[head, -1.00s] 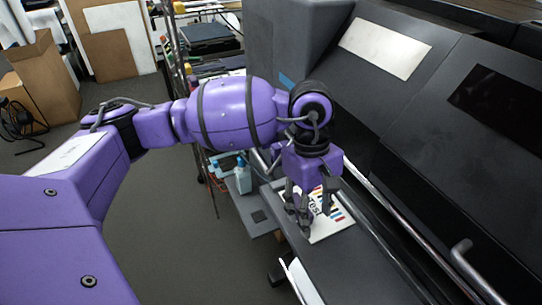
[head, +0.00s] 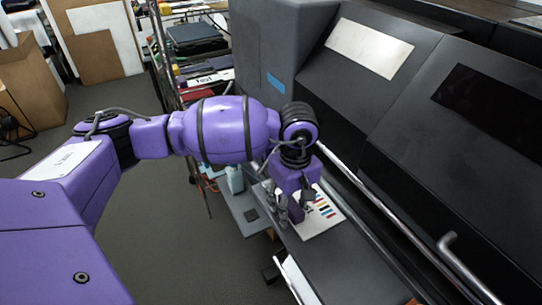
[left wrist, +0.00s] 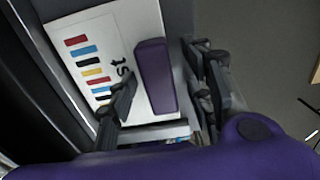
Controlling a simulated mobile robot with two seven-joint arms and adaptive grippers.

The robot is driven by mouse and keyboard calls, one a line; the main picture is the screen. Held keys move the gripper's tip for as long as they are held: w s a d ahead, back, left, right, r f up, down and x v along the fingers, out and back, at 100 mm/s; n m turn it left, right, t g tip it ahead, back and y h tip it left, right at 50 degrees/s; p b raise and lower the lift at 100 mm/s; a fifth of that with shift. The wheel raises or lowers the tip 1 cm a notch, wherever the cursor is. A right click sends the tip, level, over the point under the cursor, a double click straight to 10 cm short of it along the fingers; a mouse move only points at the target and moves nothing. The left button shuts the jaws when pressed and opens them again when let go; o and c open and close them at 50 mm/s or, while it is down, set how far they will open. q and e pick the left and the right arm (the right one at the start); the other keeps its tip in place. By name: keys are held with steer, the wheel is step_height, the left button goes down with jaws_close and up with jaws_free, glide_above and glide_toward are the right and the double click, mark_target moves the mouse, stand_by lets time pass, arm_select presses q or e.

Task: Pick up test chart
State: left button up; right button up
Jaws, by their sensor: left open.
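The test chart (head: 324,221) is a white sheet with coloured bars and black lettering. It lies flat on the grey ledge of the black machine in the head view, and fills the upper left of the left wrist view (left wrist: 98,32). My left gripper (head: 289,217) is over the chart's near left part and hides some of it. In the left wrist view the left gripper (left wrist: 163,108) has its fingers spread apart, one over the chart, the other beyond its right edge. My right gripper is not in view.
The large black machine (head: 440,130) rises behind the ledge (head: 350,264). A metal rail (head: 375,218) runs along the ledge. A pale blue bottle (head: 235,180) stands on a lower shelf to the left. Grey floor (head: 180,250) is open at the left.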

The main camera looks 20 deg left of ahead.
arm_select(q)
steer(key=shift+w+r, duration=0.1)
jaws_close()
